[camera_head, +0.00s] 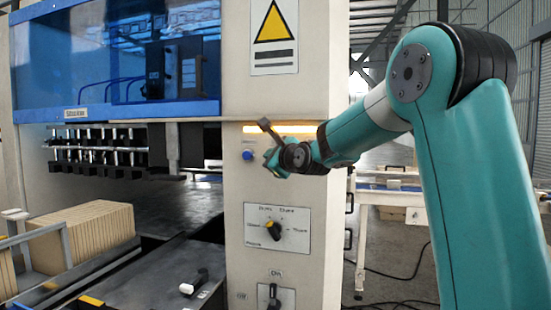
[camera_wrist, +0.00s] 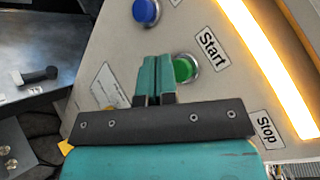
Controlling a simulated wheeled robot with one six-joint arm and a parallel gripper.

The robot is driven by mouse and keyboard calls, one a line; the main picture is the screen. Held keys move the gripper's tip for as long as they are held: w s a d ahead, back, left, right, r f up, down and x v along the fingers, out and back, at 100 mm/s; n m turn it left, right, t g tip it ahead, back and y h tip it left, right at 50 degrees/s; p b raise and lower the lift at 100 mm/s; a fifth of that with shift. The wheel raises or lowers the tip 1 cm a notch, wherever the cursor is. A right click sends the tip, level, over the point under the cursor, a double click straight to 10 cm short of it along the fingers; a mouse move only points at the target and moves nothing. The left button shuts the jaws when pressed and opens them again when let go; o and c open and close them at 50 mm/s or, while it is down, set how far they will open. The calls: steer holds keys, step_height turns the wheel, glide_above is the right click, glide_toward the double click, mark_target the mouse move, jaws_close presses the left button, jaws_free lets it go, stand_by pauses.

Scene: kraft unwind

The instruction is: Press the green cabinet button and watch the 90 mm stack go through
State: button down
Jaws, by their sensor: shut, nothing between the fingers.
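The green button (camera_wrist: 185,68) sits in a metal ring on the cream cabinet (camera_head: 235,200), beside a "Start" label (camera_wrist: 211,47). In the wrist view my gripper (camera_wrist: 154,62) is shut and empty, and its fingertips are just left of the green button, overlapping its ring's edge in the picture. I cannot tell whether they touch the panel. In the head view my gripper (camera_head: 270,158) is in front of the cabinet and the green button is hidden. A stack of brown sheets (camera_head: 85,237) stands upright at the machine's infeed on the left.
A blue button (camera_head: 247,155) is left of my gripper; the wrist view shows it too (camera_wrist: 146,12). A lit strip (camera_head: 290,129) runs above. A "Stop" label (camera_wrist: 266,128) is nearby. A dial knob (camera_head: 273,230) and a lower switch (camera_head: 273,297) are below.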

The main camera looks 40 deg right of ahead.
steer(key=shift+w+d, duration=0.3)
steer(key=shift+d, duration=0.05)
steer(key=shift+w+d, duration=0.35)
steer(key=shift+d, duration=0.1)
stand_by(1.0)
stand_by(0.4)
steer(key=shift+s+a, duration=0.6)
steer(key=shift+a, duration=0.15)
steer(key=shift+a+b, duration=0.1)
steer(key=shift+b, duration=0.2)
steer(key=shift+s+a+b, duration=0.4)
steer(key=shift+s+a, duration=0.4)
steer(key=shift+a, duration=0.15)
steer(key=shift+s+a+b, duration=0.35)
steer(key=shift+s+a, duration=0.4)
steer(key=shift+a, duration=0.2)
